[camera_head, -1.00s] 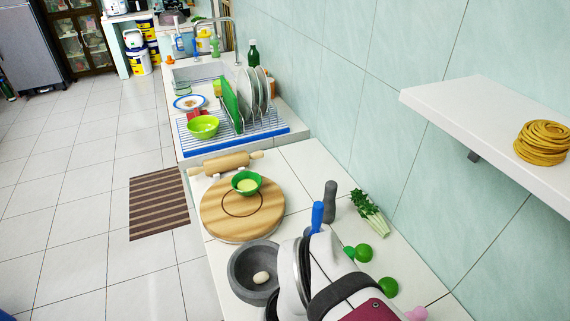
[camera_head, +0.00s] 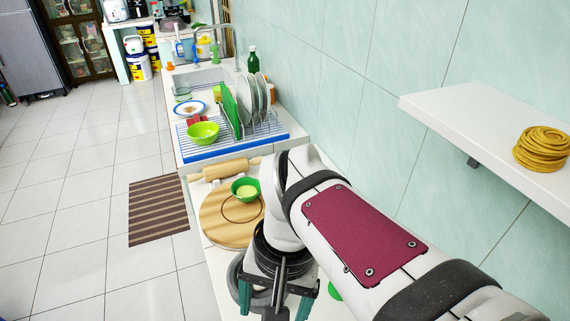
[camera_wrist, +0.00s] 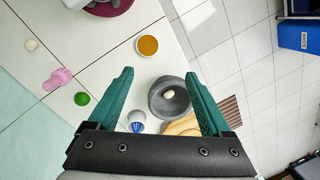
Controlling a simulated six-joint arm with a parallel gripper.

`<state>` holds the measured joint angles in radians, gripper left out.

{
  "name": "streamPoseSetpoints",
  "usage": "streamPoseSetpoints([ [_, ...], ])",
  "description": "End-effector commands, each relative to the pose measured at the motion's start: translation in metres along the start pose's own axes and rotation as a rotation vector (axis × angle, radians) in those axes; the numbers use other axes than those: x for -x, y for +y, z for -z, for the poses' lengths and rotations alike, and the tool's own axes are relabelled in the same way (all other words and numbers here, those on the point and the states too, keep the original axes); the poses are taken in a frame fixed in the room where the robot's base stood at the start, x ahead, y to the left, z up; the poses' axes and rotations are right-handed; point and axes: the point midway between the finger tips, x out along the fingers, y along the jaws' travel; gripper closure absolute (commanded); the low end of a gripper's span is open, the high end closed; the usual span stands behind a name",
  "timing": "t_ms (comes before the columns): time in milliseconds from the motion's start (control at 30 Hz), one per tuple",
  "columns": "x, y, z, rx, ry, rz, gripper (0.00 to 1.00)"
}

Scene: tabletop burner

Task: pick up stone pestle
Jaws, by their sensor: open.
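My gripper (camera_head: 275,300) hangs over the front of the counter, beside and partly in front of the grey stone mortar (camera_head: 236,278). In the wrist view, my gripper (camera_wrist: 159,75) has its green fingers wide apart with nothing held between them. The mortar (camera_wrist: 161,108) lies below, between the fingers and nearer the right one, with a pale egg-shaped thing (camera_wrist: 169,94) inside.
A round wooden board (camera_head: 222,222) holds a green bowl (camera_head: 245,187); a rolling pin (camera_head: 225,169) lies behind it. In the wrist view, a bowl of orange contents (camera_wrist: 148,45), a green lime (camera_wrist: 82,98) and a pink thing (camera_wrist: 58,78) sit apart. A wall shelf (camera_head: 470,115) juts out at right.

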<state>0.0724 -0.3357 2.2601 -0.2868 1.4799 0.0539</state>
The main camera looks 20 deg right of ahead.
Motion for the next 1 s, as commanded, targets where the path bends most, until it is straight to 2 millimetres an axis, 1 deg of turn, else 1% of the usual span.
streamPoseSetpoints([
  [33, 0.019, -0.013, 0.043, -0.075, 0.005, -0.012, 0.17],
  [67, 0.031, -0.019, 0.072, -0.125, 0.012, -0.019, 0.17],
  [100, 0.043, -0.025, 0.110, -0.195, 0.021, -0.028, 0.17],
  [167, 0.053, -0.028, 0.167, -0.302, 0.035, -0.039, 0.17],
  [200, 0.056, -0.025, 0.204, -0.376, 0.046, -0.046, 0.17],
  [267, 0.054, -0.016, 0.258, -0.489, 0.062, -0.053, 0.17],
  [300, 0.049, -0.007, 0.289, -0.562, 0.073, -0.057, 0.17],
  [367, 0.038, 0.010, 0.329, -0.666, 0.088, -0.061, 0.17],
  [400, 0.029, 0.022, 0.349, -0.729, 0.098, -0.061, 0.17],
  [500, 0.009, 0.047, 0.381, -0.850, 0.115, -0.058, 0.17],
  [600, -0.003, 0.061, 0.395, -0.914, 0.127, -0.055, 0.17],
  [667, -0.008, 0.064, 0.398, -0.928, 0.129, -0.055, 0.17],
  [767, -0.021, 0.067, 0.399, -0.928, 0.127, -0.059, 0.17],
  [1000, -0.084, 0.072, 0.404, -0.927, 0.128, -0.056, 0.17],
])
